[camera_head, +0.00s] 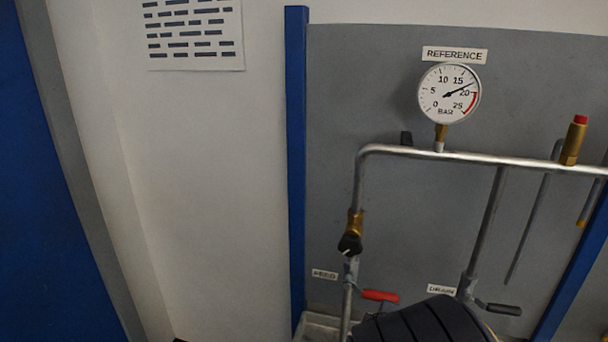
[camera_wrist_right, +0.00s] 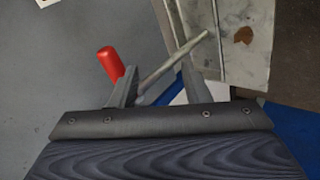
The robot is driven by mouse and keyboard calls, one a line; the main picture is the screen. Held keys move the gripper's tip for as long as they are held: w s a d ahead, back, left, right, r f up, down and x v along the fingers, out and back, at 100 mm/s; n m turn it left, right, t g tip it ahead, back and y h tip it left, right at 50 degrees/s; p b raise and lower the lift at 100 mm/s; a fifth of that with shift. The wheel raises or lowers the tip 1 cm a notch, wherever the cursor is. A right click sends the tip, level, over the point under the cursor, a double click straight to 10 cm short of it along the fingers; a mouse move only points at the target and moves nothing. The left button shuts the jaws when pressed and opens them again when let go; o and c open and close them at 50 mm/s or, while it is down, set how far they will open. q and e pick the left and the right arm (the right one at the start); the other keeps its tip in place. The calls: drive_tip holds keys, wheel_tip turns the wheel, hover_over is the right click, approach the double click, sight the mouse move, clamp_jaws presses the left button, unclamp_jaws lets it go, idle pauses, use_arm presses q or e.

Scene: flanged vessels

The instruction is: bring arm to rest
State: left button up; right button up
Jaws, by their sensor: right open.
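My right gripper (camera_wrist_right: 158,72) shows in the right wrist view with its two dark fingers apart. A red valve handle (camera_wrist_right: 110,63) is close beside the left finger; whether they touch I cannot tell. A thin grey rod (camera_wrist_right: 178,58) crosses the view between the fingers, and I cannot tell whether it lies in the jaws or beyond them. In the head view the red handle (camera_head: 380,296) sits low on the left pipe, next to a dark ribbed part, likely of my right arm, at the bottom edge. My left gripper is not in view.
The head view shows a pipe rig (camera_head: 500,159) on a grey panel between blue posts, with a pressure gauge (camera_head: 449,93) on top. A black knob (camera_head: 349,245) and a dark lever (camera_head: 498,309) stick out from it.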

drive_tip(key=s+f+m+g+y, duration=0.3)
drive_tip(key=s+m, duration=0.1)
drive_tip(key=s, duration=0.2)
drive_tip(key=s+r+m+y, duration=0.1)
drive_tip(key=s+r+m, duration=0.2)
drive_tip(key=s, duration=0.4)
drive_tip(key=s+r+m+y, duration=0.1)
drive_tip(key=s+r+m, duration=0.2)
drive_tip(key=s+r, duration=0.2)
drive_tip(key=s+d+r+m+y, duration=0.1)
drive_tip(key=s+r+m, duration=0.2)
drive_tip(key=s, duration=0.5)
drive_tip(key=shift+s+r, duration=0.35)
drive_tip(key=shift+r, duration=0.15)
